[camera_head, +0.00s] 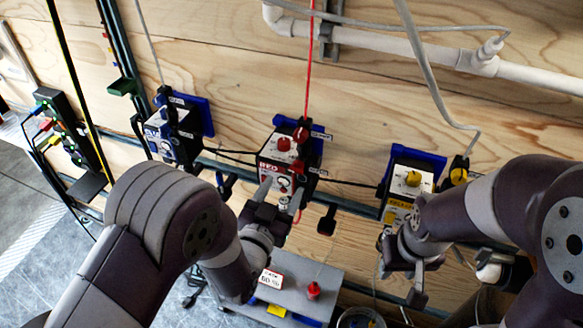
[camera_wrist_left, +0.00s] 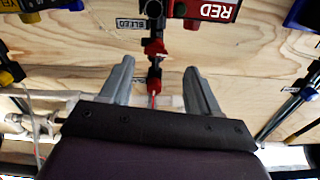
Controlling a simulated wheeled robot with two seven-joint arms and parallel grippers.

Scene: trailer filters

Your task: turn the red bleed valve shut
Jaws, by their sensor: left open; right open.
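My left gripper (camera_head: 281,192) is in front of the red unit, open and empty. Its fingertips (camera_wrist_left: 160,75) frame the valve from either side in the wrist view; I see no contact. My right gripper (camera_head: 405,270) is open below the yellow-labelled unit and partly hidden by its own wrist.
A blue-backed unit (camera_head: 172,135) stands left and a yellow-labelled unit (camera_head: 408,185) right, on the plywood wall (camera_head: 235,45). A white pipe (camera_head: 420,47) runs above. A grey box (camera_head: 300,290) with a red knob (camera_head: 313,290) is below.

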